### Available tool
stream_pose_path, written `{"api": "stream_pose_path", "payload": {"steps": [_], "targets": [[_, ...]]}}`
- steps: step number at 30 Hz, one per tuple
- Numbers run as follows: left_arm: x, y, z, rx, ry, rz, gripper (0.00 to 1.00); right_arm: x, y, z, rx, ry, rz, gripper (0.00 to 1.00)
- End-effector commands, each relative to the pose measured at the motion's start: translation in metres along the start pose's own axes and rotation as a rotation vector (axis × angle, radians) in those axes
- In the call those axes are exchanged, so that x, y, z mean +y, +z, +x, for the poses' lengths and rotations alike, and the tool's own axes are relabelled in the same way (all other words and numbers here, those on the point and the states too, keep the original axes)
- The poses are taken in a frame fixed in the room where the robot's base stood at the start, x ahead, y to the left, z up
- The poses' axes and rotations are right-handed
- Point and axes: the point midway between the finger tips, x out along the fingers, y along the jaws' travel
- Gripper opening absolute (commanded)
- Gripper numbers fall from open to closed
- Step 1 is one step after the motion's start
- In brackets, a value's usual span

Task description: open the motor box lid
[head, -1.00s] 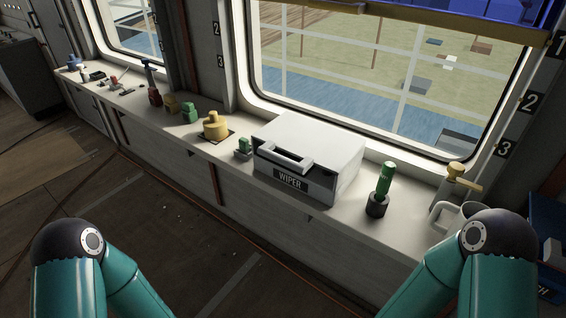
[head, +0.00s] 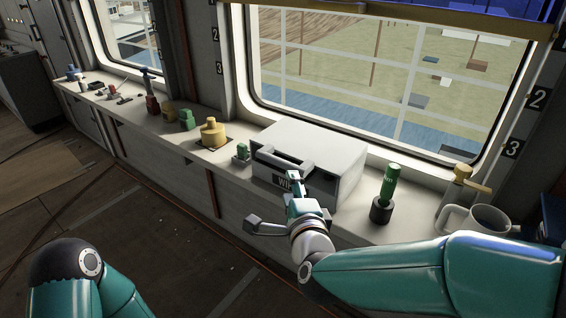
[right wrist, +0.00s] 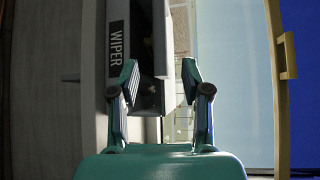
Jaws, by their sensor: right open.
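The motor box is a grey box (head: 335,165) with a dark WIPER label, standing on the ledge under the window. Its lid lies flat on top and looks closed. My right gripper (head: 296,180) is at the box front, by the handle's right end, and covers part of the label. In the right wrist view my right gripper (right wrist: 160,80) is open, with the pale bar (right wrist: 161,40) ahead between its fingers; contact cannot be told. The WIPER label (right wrist: 117,45) is left of it. My left gripper is out of view.
A green cylinder in a dark holder (head: 388,190) and a grey mug (head: 483,220) stand right of the box. A small green part (head: 241,152) and a yellow bell-shaped part (head: 213,133) stand left. The window is behind.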

Motion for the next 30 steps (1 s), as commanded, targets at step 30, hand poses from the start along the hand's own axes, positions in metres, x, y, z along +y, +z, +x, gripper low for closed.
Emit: {"api": "stream_pose_path", "payload": {"steps": [30], "targets": [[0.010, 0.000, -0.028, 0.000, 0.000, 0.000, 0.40, 0.001, 0.000, 0.117, -0.001, 0.002, -0.003, 0.47]]}}
